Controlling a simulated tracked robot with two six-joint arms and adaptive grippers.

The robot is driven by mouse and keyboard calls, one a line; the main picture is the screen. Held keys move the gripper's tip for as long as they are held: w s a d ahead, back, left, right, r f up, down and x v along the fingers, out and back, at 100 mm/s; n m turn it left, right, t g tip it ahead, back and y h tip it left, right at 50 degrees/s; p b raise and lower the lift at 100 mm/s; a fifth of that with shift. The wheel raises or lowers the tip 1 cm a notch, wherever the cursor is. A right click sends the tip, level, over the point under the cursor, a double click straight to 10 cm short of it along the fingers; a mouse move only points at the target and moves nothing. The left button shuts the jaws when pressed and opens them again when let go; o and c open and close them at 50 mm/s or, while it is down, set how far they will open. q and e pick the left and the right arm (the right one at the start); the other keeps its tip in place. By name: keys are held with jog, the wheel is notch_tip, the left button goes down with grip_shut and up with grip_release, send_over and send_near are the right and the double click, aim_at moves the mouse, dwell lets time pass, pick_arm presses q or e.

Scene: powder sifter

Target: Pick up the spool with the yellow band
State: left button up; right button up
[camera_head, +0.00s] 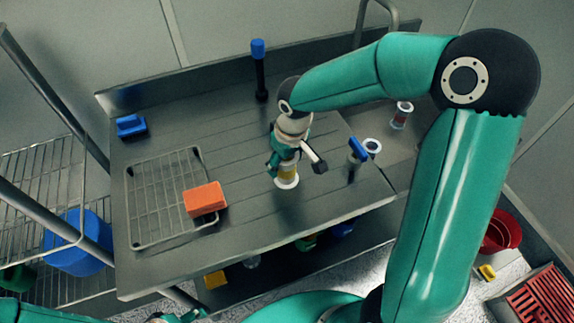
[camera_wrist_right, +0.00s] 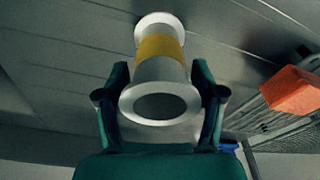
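The spool with the yellow band (camera_head: 287,181) is a white flanged spool standing on the metal drainboard table, partly hidden by my right gripper. My right gripper (camera_head: 279,165) is over it from above. In the right wrist view, the spool (camera_wrist_right: 159,48) lies between the two green fingers of the right gripper (camera_wrist_right: 160,72). The fingers are spread on either side of the near flange, with the yellow band just beyond their tips. I see no clear grip on it. Part of my left gripper (camera_head: 180,316) shows at the bottom edge; its finger state is unclear.
An orange block (camera_head: 205,199) lies on a wire rack (camera_head: 142,205) at the left. A blue-topped black post (camera_head: 259,70) stands at the back.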

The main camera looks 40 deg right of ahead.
jog(key=c, duration=1)
jog(key=shift+r, duration=0.2)
